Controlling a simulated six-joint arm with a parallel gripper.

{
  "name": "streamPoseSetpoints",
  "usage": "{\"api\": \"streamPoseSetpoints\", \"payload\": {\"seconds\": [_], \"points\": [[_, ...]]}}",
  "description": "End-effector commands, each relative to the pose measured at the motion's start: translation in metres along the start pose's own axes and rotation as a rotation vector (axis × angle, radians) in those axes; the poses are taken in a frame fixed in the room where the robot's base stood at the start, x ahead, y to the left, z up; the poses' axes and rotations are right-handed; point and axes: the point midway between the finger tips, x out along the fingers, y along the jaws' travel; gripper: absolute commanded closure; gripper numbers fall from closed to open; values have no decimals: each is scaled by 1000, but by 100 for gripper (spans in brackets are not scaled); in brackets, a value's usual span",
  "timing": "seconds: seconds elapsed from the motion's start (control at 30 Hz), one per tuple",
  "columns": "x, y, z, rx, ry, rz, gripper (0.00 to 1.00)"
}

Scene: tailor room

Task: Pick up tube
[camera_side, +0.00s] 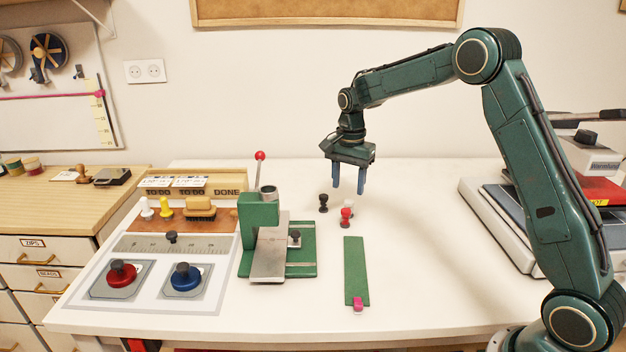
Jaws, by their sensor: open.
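My gripper (348,190) is open and empty, with its two blue fingers pointing down above the white table. A short grey metal cylinder (267,194) sits upright at the top of a green fixture (252,222), to the left of my gripper. It is the most tube-like thing in view, but I cannot tell for certain that it is the tube.
A red-tipped lever (260,157) rises from the fixture. A green strip (356,268) with a pink end lies right of it. A board with red (122,273) and blue (186,276) knobs is at left. A heat press (502,215) stands at right. The table's middle right is clear.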

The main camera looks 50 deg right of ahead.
Motion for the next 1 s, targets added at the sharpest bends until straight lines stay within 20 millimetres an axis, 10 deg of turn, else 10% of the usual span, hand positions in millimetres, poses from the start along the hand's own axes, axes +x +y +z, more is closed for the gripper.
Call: {"api": "streamPoseSetpoints", "payload": {"seconds": [1.0], "points": [[79, -2, -3, -1, -1, 2, 49]]}}
